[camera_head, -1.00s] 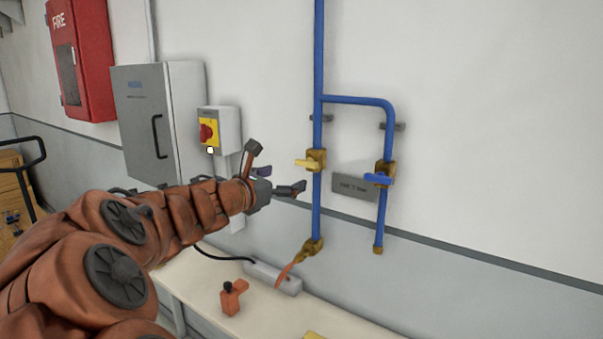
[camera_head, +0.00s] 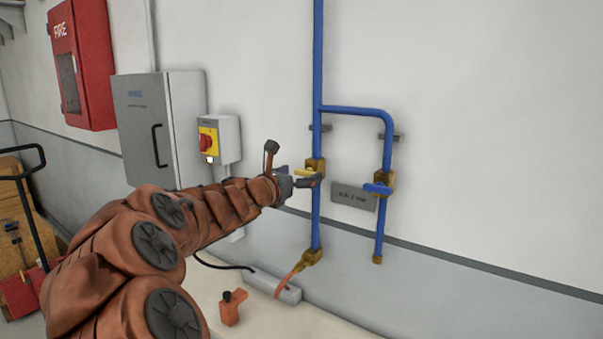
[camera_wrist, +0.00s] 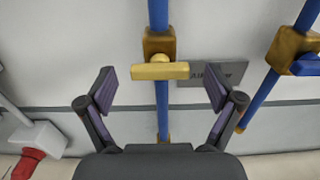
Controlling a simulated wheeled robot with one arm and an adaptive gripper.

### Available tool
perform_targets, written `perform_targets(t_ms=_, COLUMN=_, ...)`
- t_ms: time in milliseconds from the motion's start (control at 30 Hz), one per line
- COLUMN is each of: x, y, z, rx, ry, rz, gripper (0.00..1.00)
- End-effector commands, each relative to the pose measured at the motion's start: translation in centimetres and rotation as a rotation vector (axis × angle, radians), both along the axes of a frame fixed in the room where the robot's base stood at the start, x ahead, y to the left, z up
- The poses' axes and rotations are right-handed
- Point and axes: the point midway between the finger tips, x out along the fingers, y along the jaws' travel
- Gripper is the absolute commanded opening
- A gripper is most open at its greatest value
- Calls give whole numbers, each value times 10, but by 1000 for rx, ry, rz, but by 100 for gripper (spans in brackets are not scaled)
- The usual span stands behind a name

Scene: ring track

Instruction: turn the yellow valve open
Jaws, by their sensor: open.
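The yellow valve handle (camera_wrist: 160,71) lies level across the upright blue pipe (camera_wrist: 159,15) in the wrist view, in front of its brass body (camera_wrist: 159,41). My gripper (camera_wrist: 160,90) is open, with one finger on each side of the handle and a gap to both ends. In the head view the yellow handle (camera_head: 305,171) shows just above my gripper (camera_head: 308,182), which partly hides it. I cannot tell how far the fingertips reach along its depth.
A blue-handled valve (camera_head: 378,188) sits on the branch pipe to the right. A grey sign plate (camera_head: 353,196) hangs between the pipes. A red switch (camera_head: 207,143) and grey cabinet (camera_head: 160,128) are to the left. An orange tool (camera_head: 232,306) stands on the bench below.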

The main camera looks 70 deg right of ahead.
Motion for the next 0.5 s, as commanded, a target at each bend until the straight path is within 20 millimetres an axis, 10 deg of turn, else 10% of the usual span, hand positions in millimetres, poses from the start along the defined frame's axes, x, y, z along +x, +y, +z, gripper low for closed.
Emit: perform_targets(t_ms=500, x=-1, y=-5, z=0, rx=-1, ry=0, rz=0, gripper=81)
